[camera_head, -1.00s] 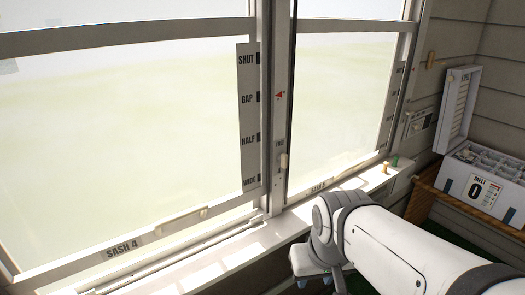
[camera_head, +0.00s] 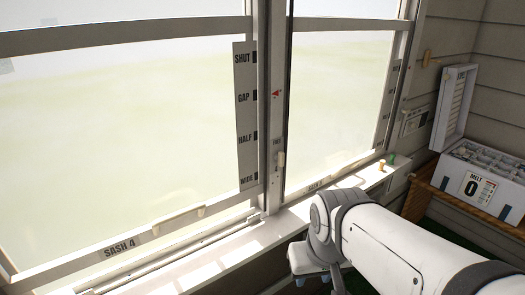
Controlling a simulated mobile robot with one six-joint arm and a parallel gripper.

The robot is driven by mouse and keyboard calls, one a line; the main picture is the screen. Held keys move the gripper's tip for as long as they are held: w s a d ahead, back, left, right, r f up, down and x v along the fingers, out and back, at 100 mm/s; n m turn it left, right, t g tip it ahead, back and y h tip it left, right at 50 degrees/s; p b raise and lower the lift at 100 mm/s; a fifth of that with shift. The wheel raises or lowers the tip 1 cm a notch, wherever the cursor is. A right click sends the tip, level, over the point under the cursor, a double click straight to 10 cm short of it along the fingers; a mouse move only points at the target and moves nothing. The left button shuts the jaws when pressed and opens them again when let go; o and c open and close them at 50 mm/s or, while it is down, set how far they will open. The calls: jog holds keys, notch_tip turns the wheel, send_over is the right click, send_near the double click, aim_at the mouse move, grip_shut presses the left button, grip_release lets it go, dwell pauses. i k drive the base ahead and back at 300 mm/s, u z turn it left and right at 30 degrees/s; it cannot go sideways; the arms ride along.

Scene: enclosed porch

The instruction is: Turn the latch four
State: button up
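A small cream latch lever (camera_head: 280,159) stands upright on the window post (camera_head: 271,200), just right of the left sash. A small label (camera_head: 277,141) sits above it, too small to read. The left sash (camera_head: 190,218) is marked SASH 4 and has a pale handle bar (camera_head: 178,219) on its bottom rail. My gripper (camera_head: 312,281) hangs under my wrist at the bottom middle, below and right of the latch and well apart from it. Its tips are small and partly out of frame, so its opening and contents are unclear.
A strip (camera_head: 246,117) reads SHUT, GAP, HALF, WIDE, and a red arrow (camera_head: 276,93) is on the post. The sill (camera_head: 232,250) runs below, with small pegs (camera_head: 387,161) at its far end. An open white case (camera_head: 487,178) marked MELT 0 stands on a wooden bench (camera_head: 425,184).

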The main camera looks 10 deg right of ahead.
aim_at(280, 156)
jog(key=z, duration=3.2)
jog(key=i, duration=0.4)
jog(key=u, duration=2.95)
